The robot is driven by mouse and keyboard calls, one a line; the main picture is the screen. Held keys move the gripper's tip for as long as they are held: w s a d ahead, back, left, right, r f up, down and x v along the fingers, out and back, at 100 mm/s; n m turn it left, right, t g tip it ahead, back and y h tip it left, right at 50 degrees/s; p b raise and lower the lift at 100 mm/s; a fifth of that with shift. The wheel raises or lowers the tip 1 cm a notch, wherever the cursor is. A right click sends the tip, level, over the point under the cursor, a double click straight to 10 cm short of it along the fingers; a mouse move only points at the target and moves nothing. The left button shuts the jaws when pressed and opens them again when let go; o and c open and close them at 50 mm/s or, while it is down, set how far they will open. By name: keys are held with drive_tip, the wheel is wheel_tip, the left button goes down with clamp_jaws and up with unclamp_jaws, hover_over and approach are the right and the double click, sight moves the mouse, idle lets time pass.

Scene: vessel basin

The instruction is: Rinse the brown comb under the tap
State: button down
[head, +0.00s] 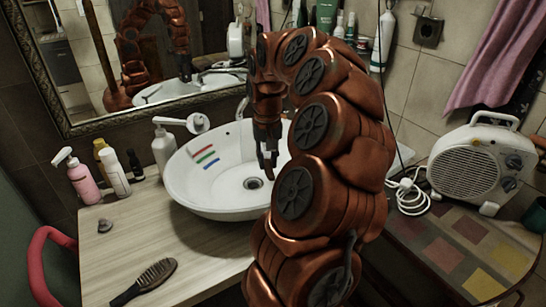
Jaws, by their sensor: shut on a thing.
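My gripper (267,160) hangs fingers-down over the white basin (190,188), above and a little right of its drain. It is shut on a narrow dark brownish thing, taken as the brown comb, mostly hidden by the fingers. It shows no clear outline. A white round-ended fitting (197,123) stands at the basin's back left rim; I cannot tell if it is the tap. No running water shows. My arm hides the basin's right side.
A brown-and-black hairbrush (145,283) lies on the wooden counter (200,250). A white pump bottle (164,150) stands beside the basin. A white fan heater (482,165) is at right. The counter's middle is clear.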

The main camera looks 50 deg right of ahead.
drive_tip(key=w+f+p, duration=0.2)
drive_tip(key=w+p, duration=0.2)
drive_tip(key=w, duration=0.7)
drive_tip(key=shift+d+p, duration=0.15)
drive_tip(key=shift+p, duration=0.15)
drive_tip(key=shift+w+f, duration=0.1)
drive_tip(key=shift+d, duration=0.15)
idle(0.7)
drive_tip(key=shift+s+d+b, duration=0.3)
drive_tip(key=shift+s+b, duration=0.15)
drive_tip(key=shift+w+a, duration=0.15)
drive_tip(key=shift+w+a+b, duration=0.25)
drive_tip(key=shift+a+b, duration=0.05)
drive_tip(key=shift+b, duration=0.05)
